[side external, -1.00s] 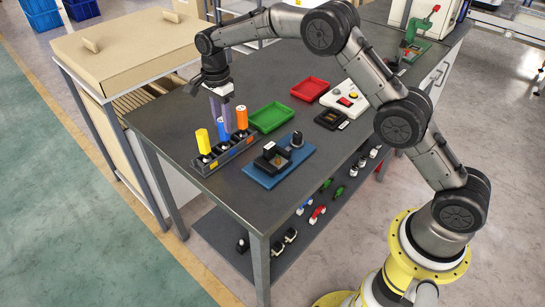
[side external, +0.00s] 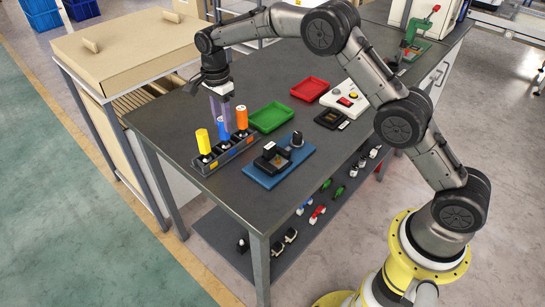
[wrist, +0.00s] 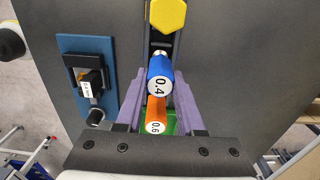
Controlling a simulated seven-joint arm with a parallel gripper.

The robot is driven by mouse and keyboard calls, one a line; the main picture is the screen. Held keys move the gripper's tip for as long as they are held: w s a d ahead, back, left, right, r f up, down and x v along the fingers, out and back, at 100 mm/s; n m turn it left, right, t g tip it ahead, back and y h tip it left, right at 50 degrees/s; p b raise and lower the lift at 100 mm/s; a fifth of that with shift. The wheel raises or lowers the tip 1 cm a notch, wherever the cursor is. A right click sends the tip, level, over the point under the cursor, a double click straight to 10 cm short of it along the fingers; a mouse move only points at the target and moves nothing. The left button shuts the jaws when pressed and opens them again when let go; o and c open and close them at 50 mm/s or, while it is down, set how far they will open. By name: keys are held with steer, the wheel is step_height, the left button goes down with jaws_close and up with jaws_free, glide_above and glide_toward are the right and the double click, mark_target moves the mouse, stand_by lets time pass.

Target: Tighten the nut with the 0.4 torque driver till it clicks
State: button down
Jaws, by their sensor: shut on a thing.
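The 0.4 torque driver has a blue handle (side external: 222,128) and stands in the middle of a black rack (side external: 226,156). Its end, marked 0.4, faces the wrist camera (wrist: 159,82). My gripper (side external: 220,115) points down from above, with its purple fingers shut on the blue handle from both sides; they also show in the wrist view (wrist: 160,88). A blue fixture plate (side external: 264,179) with a black block (side external: 270,160) and a dark round knob lies right of the rack. A small label is on the block. I cannot make out the nut.
A yellow driver (side external: 203,140) and an orange driver (side external: 241,118), marked 0.6 in the wrist view (wrist: 156,118), stand close on either side in the rack. A green tray (side external: 271,118), a red tray (side external: 310,89) and a white button box (side external: 345,97) lie farther back. The left table area is clear.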

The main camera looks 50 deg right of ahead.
steer(key=shift+r, duration=3.15)
steer(key=c, duration=1)
jaws_free()
steer(key=shift+c, duration=0.2)
jaws_close()
steer(key=s+d+r+n, duration=0.1)
steer(key=s+d+n, duration=0.15)
steer(key=s, duration=0.45)
steer(key=s+d+r+n, duration=0.1)
steer(key=s+d+n, duration=0.15)
steer(key=s, duration=0.55)
steer(key=shift+s+d+f, duration=0.1)
steer(key=shift+d+f, duration=0.05)
steer(key=shift+f, duration=1.1)
steer(key=shift+d+f, duration=0.1)
steer(key=shift+f, duration=1.1)
